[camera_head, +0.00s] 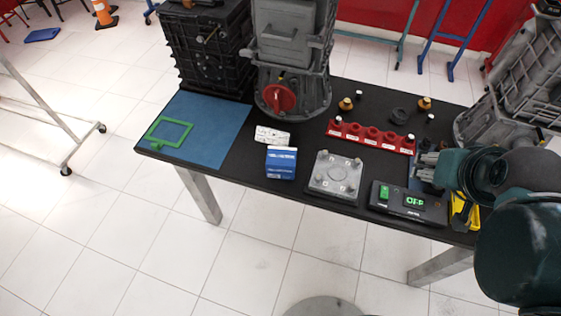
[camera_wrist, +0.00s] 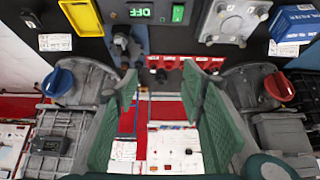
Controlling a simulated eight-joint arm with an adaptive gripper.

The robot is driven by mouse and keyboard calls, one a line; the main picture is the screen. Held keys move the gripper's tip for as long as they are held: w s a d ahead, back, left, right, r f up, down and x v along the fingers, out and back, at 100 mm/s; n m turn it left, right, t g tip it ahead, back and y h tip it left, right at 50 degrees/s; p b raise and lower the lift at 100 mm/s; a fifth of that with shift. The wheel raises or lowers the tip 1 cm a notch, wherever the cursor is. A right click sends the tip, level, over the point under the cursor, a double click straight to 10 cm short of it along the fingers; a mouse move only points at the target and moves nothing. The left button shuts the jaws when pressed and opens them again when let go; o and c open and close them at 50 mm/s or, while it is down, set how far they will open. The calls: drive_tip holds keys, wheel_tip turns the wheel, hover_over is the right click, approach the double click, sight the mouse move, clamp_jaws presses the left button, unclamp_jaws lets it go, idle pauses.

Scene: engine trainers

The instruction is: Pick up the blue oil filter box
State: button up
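The blue oil filter box (camera_head: 281,162), with a white lower band, stands on the black table near the front edge, left of a grey metal plate. In the wrist view the blue box (camera_wrist: 295,24) is at the top right corner, partly cut off by the frame. My gripper (camera_wrist: 160,95) shows two green finger pads spread wide apart with nothing between them.
The grey metal plate (camera_head: 337,174) and a black switch box reading OFF (camera_head: 410,203) are right of the blue box. A white label card (camera_head: 272,135) and an engine (camera_head: 293,60) are behind it. A red holder (camera_head: 370,137) is farther right. A green frame (camera_head: 168,132) lies on a blue mat (camera_head: 215,125).

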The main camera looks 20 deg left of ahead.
idle(0.3)
drive_tip(key=o, duration=0.7)
drive_tip(key=shift+o, duration=0.2)
